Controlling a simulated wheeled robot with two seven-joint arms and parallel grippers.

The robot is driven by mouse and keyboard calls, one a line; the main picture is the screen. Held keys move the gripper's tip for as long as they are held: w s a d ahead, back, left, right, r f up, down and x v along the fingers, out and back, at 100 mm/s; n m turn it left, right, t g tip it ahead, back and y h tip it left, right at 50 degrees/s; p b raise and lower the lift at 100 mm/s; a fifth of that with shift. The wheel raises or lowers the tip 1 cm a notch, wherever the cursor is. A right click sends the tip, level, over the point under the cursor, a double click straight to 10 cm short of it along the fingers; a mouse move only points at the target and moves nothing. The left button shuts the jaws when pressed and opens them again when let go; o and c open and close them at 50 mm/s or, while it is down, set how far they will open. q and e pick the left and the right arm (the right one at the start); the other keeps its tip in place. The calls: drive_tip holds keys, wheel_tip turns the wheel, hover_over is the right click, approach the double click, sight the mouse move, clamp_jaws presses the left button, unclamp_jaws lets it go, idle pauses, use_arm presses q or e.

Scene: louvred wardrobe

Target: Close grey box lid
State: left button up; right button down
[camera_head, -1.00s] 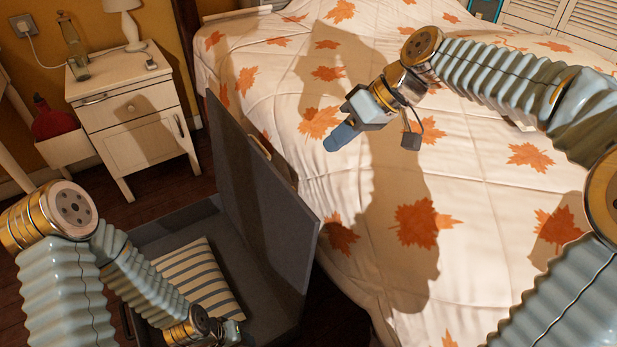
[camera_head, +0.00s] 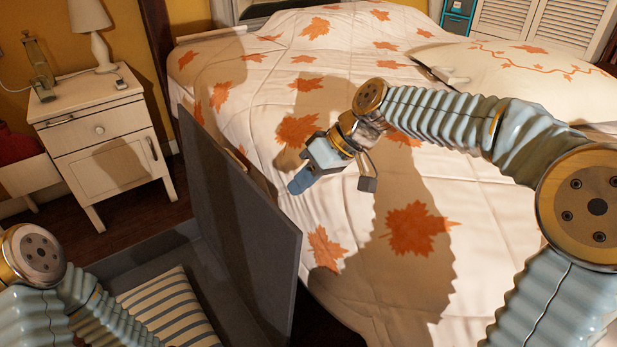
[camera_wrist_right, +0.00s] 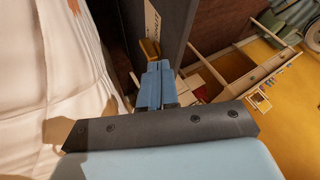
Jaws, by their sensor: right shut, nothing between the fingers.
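The grey box (camera_head: 150,250) stands on the floor at the lower left of the head view. Its grey lid (camera_head: 245,225) stands upright, open, between the box and the bed. My right gripper (camera_head: 300,183) is over the bed, on the bed side of the lid, with its fingers shut and empty. In the right wrist view the shut fingers (camera_wrist_right: 153,88) point toward the dark lid (camera_wrist_right: 172,30). Whether they touch it is unclear. My left arm enters at the lower left; its gripper is outside the frame.
A striped cushion (camera_head: 165,310) lies inside the box. The bed (camera_head: 400,270) with a leaf-pattern cover fills the middle and right.

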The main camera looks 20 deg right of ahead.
drive_tip(key=x, duration=0.5)
drive_tip(key=shift+a+f, duration=0.1)
drive_tip(key=shift+f, duration=0.05)
drive_tip(key=shift+a, duration=0.1)
